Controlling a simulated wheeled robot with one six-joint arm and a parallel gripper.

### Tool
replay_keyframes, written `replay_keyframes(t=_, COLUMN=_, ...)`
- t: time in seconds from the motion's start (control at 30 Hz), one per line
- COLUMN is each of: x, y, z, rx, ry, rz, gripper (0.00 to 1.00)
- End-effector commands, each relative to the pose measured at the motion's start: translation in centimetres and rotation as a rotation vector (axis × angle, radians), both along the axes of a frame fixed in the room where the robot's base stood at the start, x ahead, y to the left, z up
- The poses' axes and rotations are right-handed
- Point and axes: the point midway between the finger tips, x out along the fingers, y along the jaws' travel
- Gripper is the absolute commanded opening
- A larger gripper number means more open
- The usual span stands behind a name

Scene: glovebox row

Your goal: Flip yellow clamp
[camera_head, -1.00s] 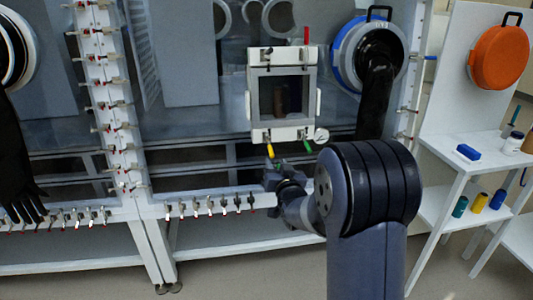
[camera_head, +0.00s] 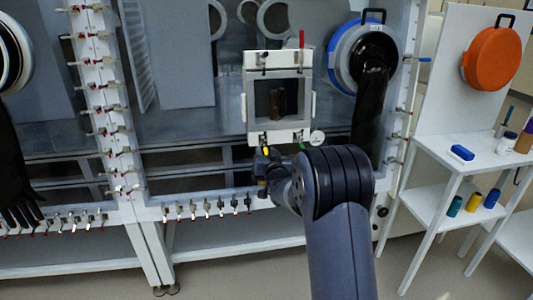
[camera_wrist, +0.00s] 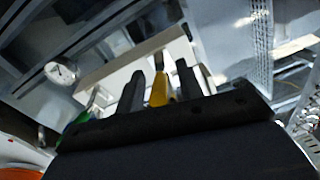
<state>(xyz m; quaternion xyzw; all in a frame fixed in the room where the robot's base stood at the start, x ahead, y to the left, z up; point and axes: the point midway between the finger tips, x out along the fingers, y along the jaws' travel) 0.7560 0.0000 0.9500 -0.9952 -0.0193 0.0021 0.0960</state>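The yellow clamp (camera_head: 266,151) is at the lower left of the small square pass-through door (camera_head: 249,100) on the glovebox front. In the wrist view the yellow clamp handle (camera_wrist: 158,91) stands between the two dark fingers of my gripper (camera_wrist: 160,70). A gap shows on each side of the handle, so my gripper is open around it. In the head view my gripper (camera_head: 262,167) is right below the clamp and hides part of its lower end.
A green clamp (camera_head: 303,147) is at the door's lower right, beside a round gauge (camera_head: 317,137). A red clamp (camera_head: 301,39) stands upright at the top right. A black glove (camera_head: 368,115) hangs at the right. A white shelf (camera_head: 455,205) with bottles stands farther right.

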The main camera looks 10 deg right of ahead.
Motion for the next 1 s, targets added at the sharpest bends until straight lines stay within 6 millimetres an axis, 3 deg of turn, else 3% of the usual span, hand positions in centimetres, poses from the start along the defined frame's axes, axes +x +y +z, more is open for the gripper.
replay_keyframes(t=0.43, x=-0.03, y=-0.02, z=0.03, rx=0.000, ry=0.000, rz=0.000, gripper=0.01)
replay_keyframes(t=1.0, x=-0.02, y=-0.01, z=-0.20, rx=0.000, ry=-0.009, rz=0.000, gripper=0.00)
